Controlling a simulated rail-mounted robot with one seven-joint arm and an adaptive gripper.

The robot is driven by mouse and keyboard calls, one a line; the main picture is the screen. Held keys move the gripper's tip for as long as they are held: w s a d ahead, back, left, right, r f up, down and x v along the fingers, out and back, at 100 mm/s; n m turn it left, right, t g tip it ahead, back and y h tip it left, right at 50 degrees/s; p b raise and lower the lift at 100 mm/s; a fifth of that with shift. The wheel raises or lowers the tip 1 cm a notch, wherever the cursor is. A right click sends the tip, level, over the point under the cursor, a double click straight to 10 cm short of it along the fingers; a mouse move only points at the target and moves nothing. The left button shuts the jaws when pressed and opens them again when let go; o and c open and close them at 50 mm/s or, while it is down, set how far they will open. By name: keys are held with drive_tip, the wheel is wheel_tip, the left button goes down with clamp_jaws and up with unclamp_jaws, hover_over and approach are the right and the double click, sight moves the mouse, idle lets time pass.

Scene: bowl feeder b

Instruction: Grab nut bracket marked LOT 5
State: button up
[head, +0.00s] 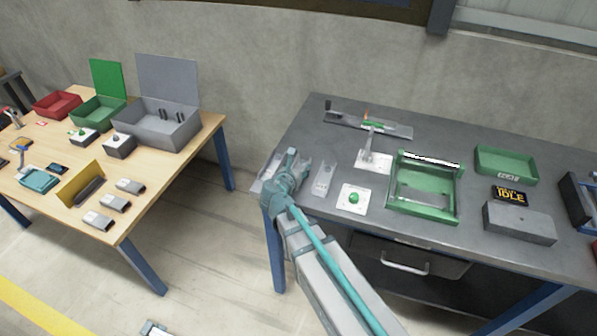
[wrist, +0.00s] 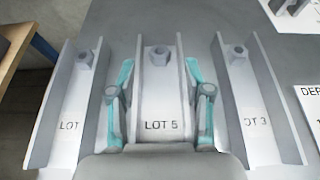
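The nut bracket marked LOT 5 (wrist: 160,95) is a pale grey channel with raised side walls and a nut near its far end. It lies on the grey table, in the middle of the wrist view. My gripper (wrist: 160,78) is open, with one teal finger on each side of this bracket; I cannot tell whether they touch its walls. In the head view my gripper (head: 304,166) is at the table's left end and largely hides the bracket.
A bracket (wrist: 75,105) whose label shows only "LOT" lies left, and a LOT 3 bracket (wrist: 250,100) lies right, both close to my fingers. A plate with a green button (head: 354,198) and a green fixture (head: 424,205) stand further right on the grey table (head: 330,125).

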drive_tip(key=c, duration=0.5)
drive_tip(key=shift+r, duration=0.1)
drive_tip(key=shift+r, duration=0.35)
drive_tip(key=r, duration=0.1)
drive_tip(key=s+r, duration=0.1)
drive_tip(key=r, duration=0.1)
drive_tip(key=shift+d, duration=0.1)
drive_tip(key=s+d+r+b, duration=0.1)
drive_tip(key=s+r+b, duration=0.4)
drive_tip(key=s, duration=0.1)
drive_tip(key=shift+d+r, duration=0.15)
drive_tip(key=shift+r, duration=0.2)
drive_tip(key=shift+b, duration=1.05)
